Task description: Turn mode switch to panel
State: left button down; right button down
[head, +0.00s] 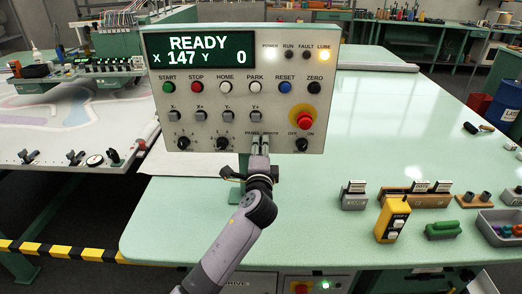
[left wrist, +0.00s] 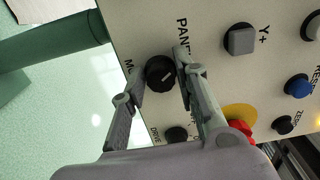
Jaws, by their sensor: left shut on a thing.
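The control panel (head: 215,125) stands upright at the table's edge, its screen (head: 202,52) reading READY, X 147, Y 0. My left gripper (head: 260,146) reaches up to its lower edge, just under the PANEL label, and hides the mode switch in the head view. In the left wrist view the mode switch (left wrist: 160,73) is a round black knob between the fingertips of my left gripper (left wrist: 162,80), which is shut on it. Its white mark slants toward the picture's upper right. The PANEL label is readable; the label opposite is covered by a finger. My right gripper is out of view.
The drive knob (left wrist: 176,134) and a red mushroom button (head: 305,121) on a yellow plate sit close to the right of the gripper. Push buttons are above. A yellow pendant (head: 393,219) and a grey tray (head: 502,226) lie on the green table (head: 330,205).

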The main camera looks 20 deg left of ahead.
pick_arm(q)
jog(key=c, duration=1.2)
grip_release()
jog(key=shift+a, duration=0.1)
jog(key=shift+c, duration=0.2)
jog(key=v, duration=1.2)
